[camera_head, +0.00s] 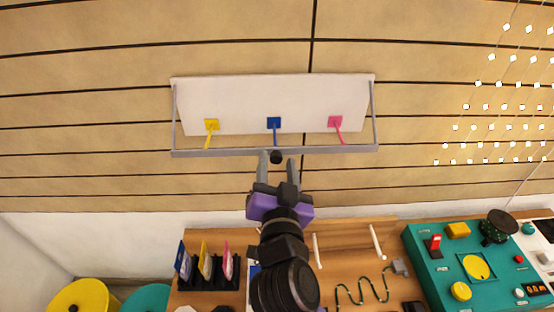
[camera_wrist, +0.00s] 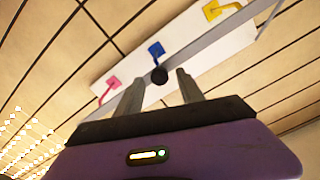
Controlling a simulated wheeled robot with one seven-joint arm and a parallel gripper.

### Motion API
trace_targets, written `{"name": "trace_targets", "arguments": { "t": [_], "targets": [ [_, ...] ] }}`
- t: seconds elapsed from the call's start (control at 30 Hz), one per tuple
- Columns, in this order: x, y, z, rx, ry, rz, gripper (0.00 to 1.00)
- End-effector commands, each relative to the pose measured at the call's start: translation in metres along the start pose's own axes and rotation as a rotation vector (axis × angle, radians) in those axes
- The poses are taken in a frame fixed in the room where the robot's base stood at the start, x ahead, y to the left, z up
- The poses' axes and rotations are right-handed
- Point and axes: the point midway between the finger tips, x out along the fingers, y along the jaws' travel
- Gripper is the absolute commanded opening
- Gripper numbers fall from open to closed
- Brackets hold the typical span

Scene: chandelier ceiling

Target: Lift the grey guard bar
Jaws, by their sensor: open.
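The grey guard bar (camera_head: 210,153) runs across the front of a white panel (camera_head: 240,90) on the wood-slat wall, with a side arm at each end. A dark round knob (camera_head: 276,157) sits at its middle. The knob also shows in the wrist view (camera_wrist: 159,75), with the bar (camera_wrist: 215,42) running diagonally. My gripper (camera_head: 277,160) is open, its fingers pointing up at the bar's middle. In the head view the knob appears between the fingertips; in the wrist view it lies just beyond them. I cannot tell whether the fingers touch it.
Yellow (camera_head: 211,125), blue (camera_head: 274,124) and pink (camera_head: 335,122) hooks or levers sit on the panel behind the bar. Below are a wooden board (camera_head: 350,235), a rack of coloured cards (camera_head: 207,270) and a teal control panel (camera_head: 465,265). Strings of lights hang at right.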

Motion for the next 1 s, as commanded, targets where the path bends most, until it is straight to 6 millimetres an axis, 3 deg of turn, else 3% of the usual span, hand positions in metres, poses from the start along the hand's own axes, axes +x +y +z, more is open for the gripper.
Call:
{"name": "trace_targets", "arguments": {
  "t": [0.33,0.57,1.0],
  "targets": [
    [0.0048,0.0001,0.0007,0.000,-0.001,-0.001,0.45],
    [0.0046,0.0000,0.0007,0.000,-0.001,-0.001,0.00],
    [0.0044,0.0002,0.0008,0.000,-0.001,0.000,0.00]
  ]
}}
